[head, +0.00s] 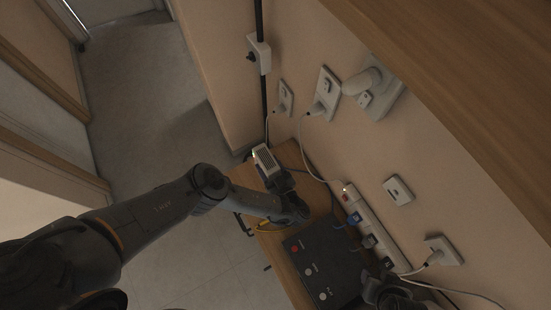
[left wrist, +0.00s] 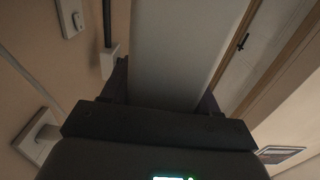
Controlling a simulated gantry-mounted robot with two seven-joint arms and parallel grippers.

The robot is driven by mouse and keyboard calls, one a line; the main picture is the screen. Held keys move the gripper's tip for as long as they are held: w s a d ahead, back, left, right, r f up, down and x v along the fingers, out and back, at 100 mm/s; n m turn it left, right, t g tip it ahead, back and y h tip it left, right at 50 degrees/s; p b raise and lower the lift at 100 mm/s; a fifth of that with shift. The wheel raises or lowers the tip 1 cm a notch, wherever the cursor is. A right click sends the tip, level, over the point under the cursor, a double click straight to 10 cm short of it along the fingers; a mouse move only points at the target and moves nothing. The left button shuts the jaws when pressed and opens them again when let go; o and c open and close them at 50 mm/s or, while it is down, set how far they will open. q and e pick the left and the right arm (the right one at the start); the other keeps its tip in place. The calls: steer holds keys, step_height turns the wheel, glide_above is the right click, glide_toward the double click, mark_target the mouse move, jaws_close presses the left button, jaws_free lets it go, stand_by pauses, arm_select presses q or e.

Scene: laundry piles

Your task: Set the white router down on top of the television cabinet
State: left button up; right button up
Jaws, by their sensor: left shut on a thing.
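The white router (head: 264,158) is a small pale box with a slotted face. My left gripper (head: 277,178) is shut on it, over the far end of the wooden television cabinet (head: 318,190). In the left wrist view the router (left wrist: 178,60) is a pale slab between the two dark fingers (left wrist: 165,85). I cannot tell whether the router touches the cabinet top. My right gripper (head: 385,290) shows as a dark shape at the bottom right, and its fingers are not clear.
A black box (head: 322,262) with several round buttons lies on the cabinet. A white power strip (head: 370,232) with plugs and cables runs along the wall beside it. Sockets (head: 326,92) and cables line the wall. A yellow item (head: 265,225) lies near the cabinet's left edge.

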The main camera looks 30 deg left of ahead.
arm_select(q)
steer(key=shift+s+a+p, duration=0.5)
steer(key=shift+s+p, duration=0.05)
steer(key=shift+s, duration=0.3)
steer(key=shift+s+a+p, duration=0.45)
steer(key=shift+s+p, duration=0.15)
steer(key=shift+s, duration=0.2)
steer(key=shift+s+a+p, duration=0.5)
steer(key=shift+s+p, duration=0.05)
steer(key=shift+s, duration=0.3)
steer(key=shift+r, duration=0.1)
step_height(320, 180, down, 10)
steer(key=b, duration=0.8)
steer(key=o, duration=1.4)
steer(key=shift+c, duration=0.2)
